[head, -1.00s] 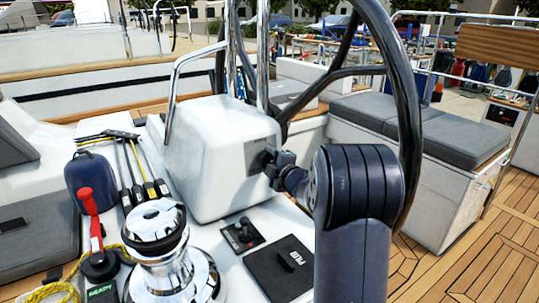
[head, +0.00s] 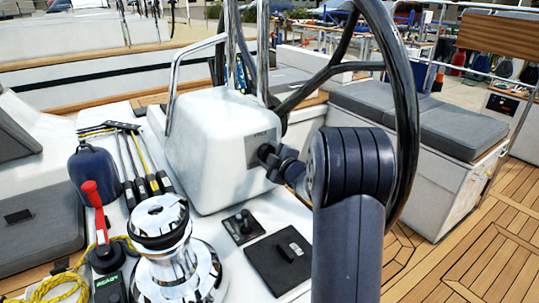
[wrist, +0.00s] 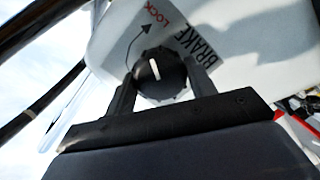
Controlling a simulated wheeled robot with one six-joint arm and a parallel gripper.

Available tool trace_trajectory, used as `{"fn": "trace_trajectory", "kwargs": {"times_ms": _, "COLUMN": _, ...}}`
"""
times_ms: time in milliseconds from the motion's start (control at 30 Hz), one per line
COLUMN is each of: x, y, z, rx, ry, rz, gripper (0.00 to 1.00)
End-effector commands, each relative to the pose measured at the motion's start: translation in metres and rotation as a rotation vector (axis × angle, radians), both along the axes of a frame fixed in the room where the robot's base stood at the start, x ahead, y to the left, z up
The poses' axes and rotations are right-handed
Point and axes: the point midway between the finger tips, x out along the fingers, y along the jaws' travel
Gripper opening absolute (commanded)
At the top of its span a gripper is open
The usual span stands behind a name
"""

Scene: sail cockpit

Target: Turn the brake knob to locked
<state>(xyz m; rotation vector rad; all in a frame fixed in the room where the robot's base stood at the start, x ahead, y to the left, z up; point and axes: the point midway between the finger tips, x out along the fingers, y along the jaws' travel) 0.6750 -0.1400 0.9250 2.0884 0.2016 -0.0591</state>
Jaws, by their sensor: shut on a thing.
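The brake knob (wrist: 160,77) is black and ribbed, with a white pointer line running nearly straight up in the wrist view, leaning slightly left. It sits on a pale plate (wrist: 105,38) with a red LOCK word, a dark BRAKE word and a curved arrow rising toward LOCK. The pointer is not squarely on the LOCK word. My gripper (wrist: 161,84) has one finger on each side of the knob and is shut on it. In the head view my gripper (head: 271,159) is at the side of the white pedestal (head: 210,150); its fingers mostly hide the knob there.
The black steering wheel (head: 405,110) rises just behind and right of my arm. A chrome winch (head: 165,250), a red-handled lever (head: 96,208), a small switch panel (head: 242,226) and a black panel (head: 280,263) lie below the pedestal. Open teak deck (head: 450,265) is at right.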

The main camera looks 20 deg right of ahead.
Motion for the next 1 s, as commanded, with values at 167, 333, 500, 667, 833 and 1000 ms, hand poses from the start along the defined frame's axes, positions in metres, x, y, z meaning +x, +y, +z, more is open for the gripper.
{"fn": "trace_trajectory", "kwargs": {"times_ms": 167, "x": 0.0, "y": 0.0, "z": -0.001, "rx": 0.003, "ry": 0.003, "rz": -0.001, "gripper": 0.59}}
{"fn": "trace_trajectory", "kwargs": {"times_ms": 333, "x": 0.0, "y": 0.0, "z": -0.001, "rx": 0.001, "ry": 0.001, "rz": 0.0, "gripper": 0.73}}
{"fn": "trace_trajectory", "kwargs": {"times_ms": 500, "x": 0.0, "y": 0.0, "z": 0.0, "rx": 0.0, "ry": 0.001, "rz": 0.0, "gripper": 0.74}}
{"fn": "trace_trajectory", "kwargs": {"times_ms": 667, "x": -0.005, "y": -0.001, "z": 0.001, "rx": 0.0, "ry": 0.0, "rz": -0.001, "gripper": 0.74}}
{"fn": "trace_trajectory", "kwargs": {"times_ms": 833, "x": -0.029, "y": -0.004, "z": 0.004, "rx": -0.001, "ry": 0.0, "rz": -0.002, "gripper": 0.74}}
{"fn": "trace_trajectory", "kwargs": {"times_ms": 1000, "x": -0.063, "y": -0.009, "z": 0.008, "rx": 0.0, "ry": 0.0, "rz": -0.004, "gripper": 0.74}}
